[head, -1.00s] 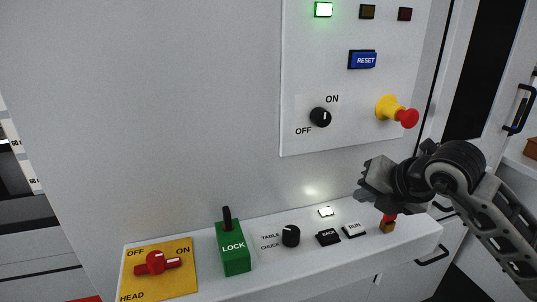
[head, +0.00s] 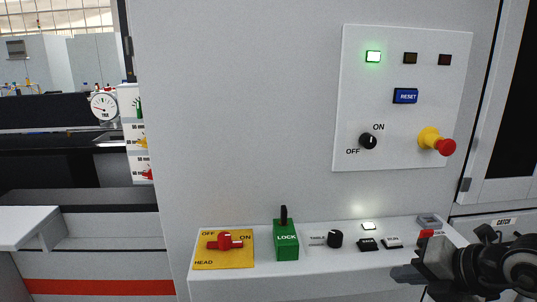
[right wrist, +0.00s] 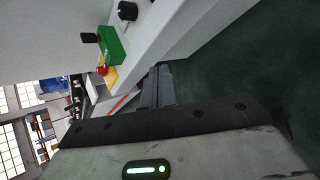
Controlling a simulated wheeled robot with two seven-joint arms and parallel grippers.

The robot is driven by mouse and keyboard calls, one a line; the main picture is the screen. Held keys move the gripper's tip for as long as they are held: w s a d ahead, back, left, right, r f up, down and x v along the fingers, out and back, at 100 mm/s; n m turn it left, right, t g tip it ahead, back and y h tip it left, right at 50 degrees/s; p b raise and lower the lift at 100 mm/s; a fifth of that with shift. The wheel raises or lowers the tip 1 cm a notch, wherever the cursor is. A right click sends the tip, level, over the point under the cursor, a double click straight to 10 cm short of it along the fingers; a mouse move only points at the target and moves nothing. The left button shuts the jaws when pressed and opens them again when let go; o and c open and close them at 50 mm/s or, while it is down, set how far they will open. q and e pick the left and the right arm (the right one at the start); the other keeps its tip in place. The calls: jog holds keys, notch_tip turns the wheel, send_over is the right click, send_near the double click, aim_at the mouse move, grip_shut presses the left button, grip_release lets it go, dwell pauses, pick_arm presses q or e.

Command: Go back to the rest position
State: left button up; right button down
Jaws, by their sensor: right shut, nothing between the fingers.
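My right gripper (head: 408,273) is shut and empty at the lower right of the head view, in front of the control ledge's right part. Its shut fingers (right wrist: 157,86) also show in the right wrist view, apart from the ledge. My left gripper is in neither view now. The control ledge (head: 300,285) carries a red HEAD switch (head: 224,241) on a yellow plate, a green LOCK block (head: 286,243) with an upright black lever, a black TABLE/CHUCK knob (head: 335,239), and BACK (head: 368,244) and RUN (head: 392,242) buttons.
An upright panel (head: 400,100) holds a lit green lamp (head: 373,57), a blue RESET button (head: 405,96), an ON/OFF knob (head: 368,141) and a red-and-yellow emergency stop (head: 436,142). A gauge (head: 104,106) and benches stand at the left. Dark floor (right wrist: 240,60) right of the ledge is clear.

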jog(key=s+a+m+y, duration=0.2)
jog(key=s+a+y, duration=0.3)
jog(key=a+y, duration=0.6)
jog(key=s+d+f+m+t+h, duration=0.15)
jog(key=f+m+t+h, duration=0.35)
jog(key=m, duration=0.5)
jog(key=d+f+m+t+h, duration=0.35)
jog(key=f+m+h, duration=0.35)
jog(key=m, duration=0.4)
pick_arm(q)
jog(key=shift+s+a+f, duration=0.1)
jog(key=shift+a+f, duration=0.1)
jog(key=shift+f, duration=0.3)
pick_arm(e)
jog(key=s+a+f+m+g+h, duration=0.1)
jog(key=s+a+f+m+g, duration=0.2)
jog(key=s+f+g, duration=0.3)
jog(key=s+f+m, duration=0.1)
jog(key=s+f, duration=0.3)
jog(key=f, duration=0.3)
jog(key=shift+m, duration=0.4)
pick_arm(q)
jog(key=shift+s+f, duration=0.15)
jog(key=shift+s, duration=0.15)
